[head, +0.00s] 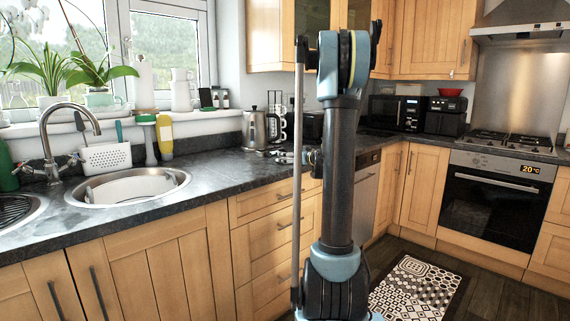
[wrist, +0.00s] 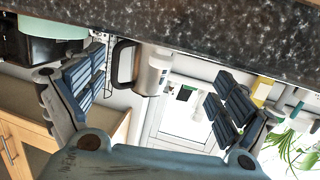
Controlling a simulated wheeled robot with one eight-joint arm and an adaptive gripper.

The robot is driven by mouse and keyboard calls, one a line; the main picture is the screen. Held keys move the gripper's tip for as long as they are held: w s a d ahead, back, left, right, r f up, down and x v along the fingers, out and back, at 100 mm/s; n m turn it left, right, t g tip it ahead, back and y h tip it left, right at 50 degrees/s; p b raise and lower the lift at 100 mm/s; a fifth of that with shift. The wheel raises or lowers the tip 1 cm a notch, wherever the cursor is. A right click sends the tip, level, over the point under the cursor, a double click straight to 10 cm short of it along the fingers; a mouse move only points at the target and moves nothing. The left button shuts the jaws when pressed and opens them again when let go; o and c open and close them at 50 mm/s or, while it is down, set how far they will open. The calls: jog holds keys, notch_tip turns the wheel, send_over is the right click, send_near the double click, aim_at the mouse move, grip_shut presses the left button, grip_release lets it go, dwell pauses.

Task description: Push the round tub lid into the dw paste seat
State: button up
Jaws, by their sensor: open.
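My gripper (wrist: 158,82) is open in the wrist view, its two dark ribbed fingers spread wide with nothing between them. In the head view it is mostly hidden behind my arm. A pale green round object (wrist: 50,27) shows at the top left of the wrist view, partly cut off, beside a black appliance; I cannot tell whether it is the tub lid. I cannot make out the paste seat in either view. A steel appliance front (head: 364,203), perhaps a dishwasher, is shut under the counter right of my arm.
The dark worktop (head: 215,185) crosses the head view and shows along the wrist view's top. A round sink (head: 130,187) is at left. The kettle (head: 260,128) stands by the wall and shows upside down in the wrist view (wrist: 152,70). A patterned mat (head: 418,288) lies on the floor.

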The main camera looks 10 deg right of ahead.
jog(key=shift+x, duration=2.6)
jog(key=c, duration=0.7)
